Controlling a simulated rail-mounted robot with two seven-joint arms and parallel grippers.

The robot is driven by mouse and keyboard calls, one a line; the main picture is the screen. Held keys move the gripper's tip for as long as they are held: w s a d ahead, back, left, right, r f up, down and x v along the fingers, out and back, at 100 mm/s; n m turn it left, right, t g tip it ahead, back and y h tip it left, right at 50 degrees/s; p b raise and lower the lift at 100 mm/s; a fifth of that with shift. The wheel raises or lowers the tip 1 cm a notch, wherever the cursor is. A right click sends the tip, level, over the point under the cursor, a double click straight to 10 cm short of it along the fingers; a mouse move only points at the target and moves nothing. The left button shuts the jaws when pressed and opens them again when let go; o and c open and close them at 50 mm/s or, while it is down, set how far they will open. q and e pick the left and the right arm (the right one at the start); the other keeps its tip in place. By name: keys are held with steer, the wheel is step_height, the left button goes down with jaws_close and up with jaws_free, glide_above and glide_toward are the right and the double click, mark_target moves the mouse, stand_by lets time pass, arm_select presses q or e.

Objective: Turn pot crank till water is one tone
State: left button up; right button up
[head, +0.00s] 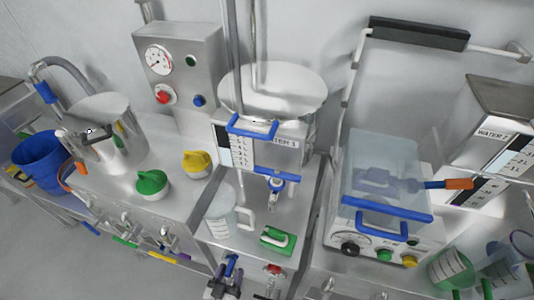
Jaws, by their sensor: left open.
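The steel pot (118,150) stands at the back left of the steel bench. My left gripper (228,284) seems to be the dark two-fingered shape at the bottom, left of centre, below the bench edge. It is open, holds nothing I can see, and is well apart from the pot. My right gripper is not in view.
A blue bucket (38,165) is left of the pot. Green (152,184) and yellow (197,164) knobs are right of it. A clear jug (222,222) stands below the central tank (272,95). Taps line the bench front.

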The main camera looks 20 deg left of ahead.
arm_select(q)
steer(key=s+p, duration=0.2)
steer(key=s, duration=1)
steer(key=s+d+f+m+g+h, duration=0.1)
steer(key=s+d+f+g+h, duration=0.15)
steer(key=f+g, duration=0.6)
steer(key=s+r+m+g, duration=0.1)
steer(key=s+r+g, duration=0.3)
steer(key=g, duration=0.2)
steer(key=w+a+r+m+p, duration=0.1)
steer(key=a+r+p, duration=0.1)
steer(key=r+p, duration=1.9)
steer(key=w+a+r+m+y+p, duration=0.1)
steer(key=a+r+p, duration=0.1)
steer(key=r+p, duration=1.9)
step_height(320, 180, up, 16)
steer(key=shift+f, duration=0.2)
